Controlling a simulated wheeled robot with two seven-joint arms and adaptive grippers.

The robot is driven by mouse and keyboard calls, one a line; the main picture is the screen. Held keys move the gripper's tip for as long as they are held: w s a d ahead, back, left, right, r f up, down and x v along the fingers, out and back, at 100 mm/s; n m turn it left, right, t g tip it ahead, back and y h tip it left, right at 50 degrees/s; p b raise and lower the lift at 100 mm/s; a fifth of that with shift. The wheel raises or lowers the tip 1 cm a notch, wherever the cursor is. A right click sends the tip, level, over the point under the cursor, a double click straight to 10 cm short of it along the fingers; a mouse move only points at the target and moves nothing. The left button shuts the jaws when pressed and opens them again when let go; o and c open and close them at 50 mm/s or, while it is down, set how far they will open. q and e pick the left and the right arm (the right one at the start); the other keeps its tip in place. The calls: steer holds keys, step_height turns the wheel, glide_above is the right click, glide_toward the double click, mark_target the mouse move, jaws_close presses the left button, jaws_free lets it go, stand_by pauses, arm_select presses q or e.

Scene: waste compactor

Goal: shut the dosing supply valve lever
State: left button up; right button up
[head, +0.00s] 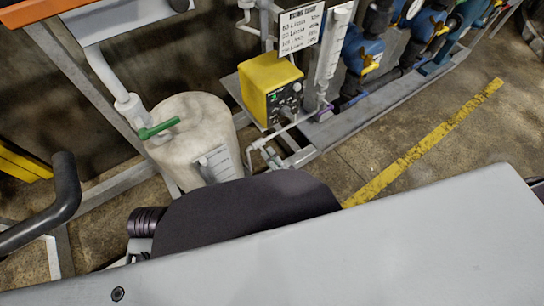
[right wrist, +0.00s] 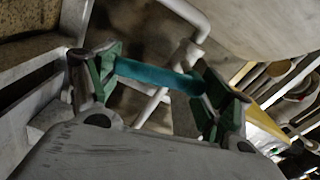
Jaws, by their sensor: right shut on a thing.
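A green lever (head: 158,128) sits at the foot of a white pipe, on top of a pale tank (head: 193,120), in the head view. My grey arm parts fill the lower head view and hide the area below the tank. My left gripper is not in view.
A yellow dosing pump (head: 270,88) stands right of the tank, below a sign (head: 300,28). Thin white piping (head: 265,150) runs low between them. Blue pumps (head: 362,52) stand at upper right. Floor with a yellow stripe (head: 425,145) is open at right.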

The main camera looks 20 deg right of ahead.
steer(key=shift+s+a+f+m, duration=0.1)
steer(key=shift+a+m, duration=0.05)
steer(key=shift+m, duration=0.55)
steer(key=shift+a+f+m, duration=0.1)
steer(key=shift+a+m, duration=0.05)
steer(key=shift+m, duration=0.55)
steer(key=o, duration=1.4)
steer(key=shift+o, duration=0.2)
steer(key=shift+s, duration=0.15)
steer(key=v, duration=1.1)
steer(key=shift+s, duration=0.35)
steer(key=shift+d, duration=0.1)
